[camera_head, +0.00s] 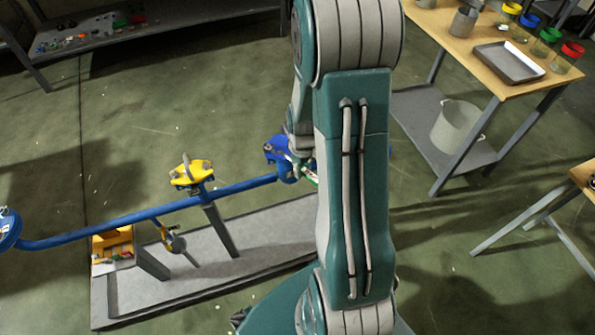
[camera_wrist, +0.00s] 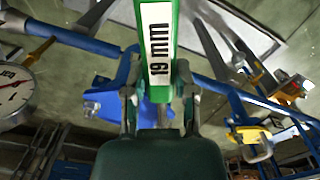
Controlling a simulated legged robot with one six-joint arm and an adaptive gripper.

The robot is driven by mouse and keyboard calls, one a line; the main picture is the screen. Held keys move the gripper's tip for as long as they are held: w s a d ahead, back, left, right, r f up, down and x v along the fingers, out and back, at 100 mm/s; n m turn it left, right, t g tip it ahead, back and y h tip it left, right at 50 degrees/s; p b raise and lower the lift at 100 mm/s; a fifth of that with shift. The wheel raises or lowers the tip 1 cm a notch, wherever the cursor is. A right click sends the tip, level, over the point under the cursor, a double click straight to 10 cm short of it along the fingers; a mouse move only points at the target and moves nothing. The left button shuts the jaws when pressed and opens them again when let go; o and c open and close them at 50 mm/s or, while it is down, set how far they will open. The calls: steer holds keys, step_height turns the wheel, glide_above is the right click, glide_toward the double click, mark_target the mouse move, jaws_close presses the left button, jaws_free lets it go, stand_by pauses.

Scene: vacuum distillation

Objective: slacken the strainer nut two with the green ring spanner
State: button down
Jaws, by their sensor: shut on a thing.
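The green spanner (camera_wrist: 156,85), marked "19 mm", is held in my gripper (camera_wrist: 157,78) in the wrist view. It runs up out of the top of that picture, so its far end is out of sight. A small green piece of it (camera_head: 312,181) shows beside my arm in the head view. The blue strainer (camera_wrist: 103,103) is behind and left of my gripper in the wrist view. In the head view the blue strainer body (camera_head: 275,153) is partly hidden by my gripper and arm. I cannot make out strainer nut two, or whether the spanner touches any nut.
A blue pipe (camera_head: 120,219) runs left from the strainer past a yellow valve (camera_head: 191,174) over a grey base (camera_head: 178,290). A gauge (camera_wrist: 14,88) is at the wrist view's left. A wooden bench (camera_head: 458,40) with a grey tray (camera_head: 508,63) stands right.

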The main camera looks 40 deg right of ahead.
steer(key=shift+w+d+n, duration=0.2)
steer(key=shift+d+n, duration=0.35)
steer(key=shift+d, duration=0.2)
steer(key=shift+w+d+n, duration=0.15)
steer(key=shift+d+n, duration=0.4)
steer(key=shift+d, duration=0.15)
steer(key=shift+s+a, duration=0.1)
steer(key=shift+a, duration=0.2)
step_height(320, 180, up, 8)
steer(key=shift+r, duration=0.25)
stand_by(0.7)
